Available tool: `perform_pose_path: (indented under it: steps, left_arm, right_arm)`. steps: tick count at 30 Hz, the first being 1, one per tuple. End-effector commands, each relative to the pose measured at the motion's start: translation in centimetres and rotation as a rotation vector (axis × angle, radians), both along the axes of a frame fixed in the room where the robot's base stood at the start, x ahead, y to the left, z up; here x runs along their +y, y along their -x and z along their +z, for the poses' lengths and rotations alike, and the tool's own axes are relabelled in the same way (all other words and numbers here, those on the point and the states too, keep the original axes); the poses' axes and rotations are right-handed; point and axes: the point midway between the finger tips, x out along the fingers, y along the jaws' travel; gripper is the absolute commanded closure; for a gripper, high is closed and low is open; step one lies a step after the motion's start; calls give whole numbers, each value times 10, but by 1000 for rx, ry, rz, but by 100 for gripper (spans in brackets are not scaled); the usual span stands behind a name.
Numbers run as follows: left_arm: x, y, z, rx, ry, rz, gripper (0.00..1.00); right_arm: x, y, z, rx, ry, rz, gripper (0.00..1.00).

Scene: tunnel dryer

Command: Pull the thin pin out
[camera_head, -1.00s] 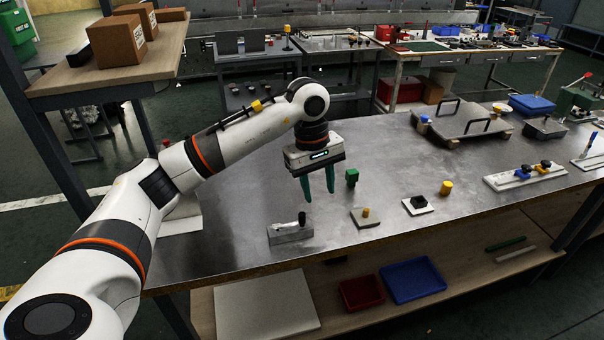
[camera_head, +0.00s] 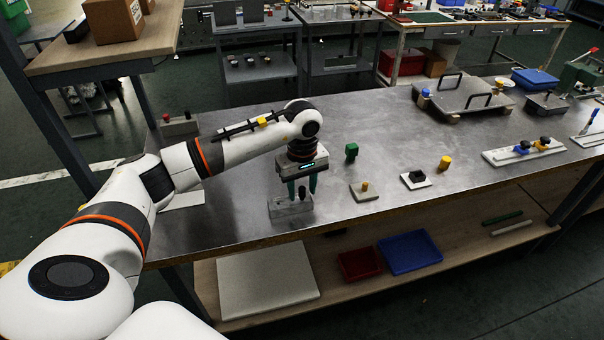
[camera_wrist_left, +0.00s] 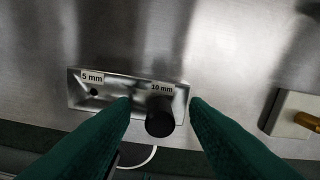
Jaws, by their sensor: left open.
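A small grey metal block (camera_head: 290,207) stands near the front edge of the steel table. In the left wrist view the block (camera_wrist_left: 112,102) has two labelled places, "5 mm" and "10 mm". A thick black pin (camera_wrist_left: 160,117) stands upright at the 10 mm place. At the 5 mm place there is a small dark spot (camera_wrist_left: 94,92); I cannot tell whether it is a thin pin's top or an empty hole. My left gripper (camera_head: 302,188) is open above the block, its green fingers (camera_wrist_left: 160,103) on either side of the black pin, apparently not touching it. My right gripper is not in view.
Right of the block are a plate with a brass peg (camera_head: 365,187), a white plate with a black knob (camera_head: 416,177), a green block (camera_head: 351,151) and a yellow cylinder (camera_head: 445,162). A handled metal plate (camera_head: 465,98) lies further back. The tabletop between them is clear.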

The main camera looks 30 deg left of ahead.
Motion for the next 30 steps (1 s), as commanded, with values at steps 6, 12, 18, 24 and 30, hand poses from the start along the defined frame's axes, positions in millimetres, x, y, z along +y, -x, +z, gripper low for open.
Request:
perform_pose_path:
  steps: [6, 12, 18, 24, 30]
  left_arm:
    - [0, 0, -5, 0, 0, -1, 58]
    - [0, 0, -5, 0, 0, -1, 68]
    - [0, 0, -4, 1, 1, -1, 100]
    - [0, 0, -4, 1, 1, -1, 100]
    - [0, 0, -3, 0, 0, -1, 100]
  right_arm:
    - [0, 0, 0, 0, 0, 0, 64]
    - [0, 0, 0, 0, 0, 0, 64]
    - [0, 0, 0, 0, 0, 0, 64]
    - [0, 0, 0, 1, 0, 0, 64]
    - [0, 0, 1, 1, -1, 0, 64]
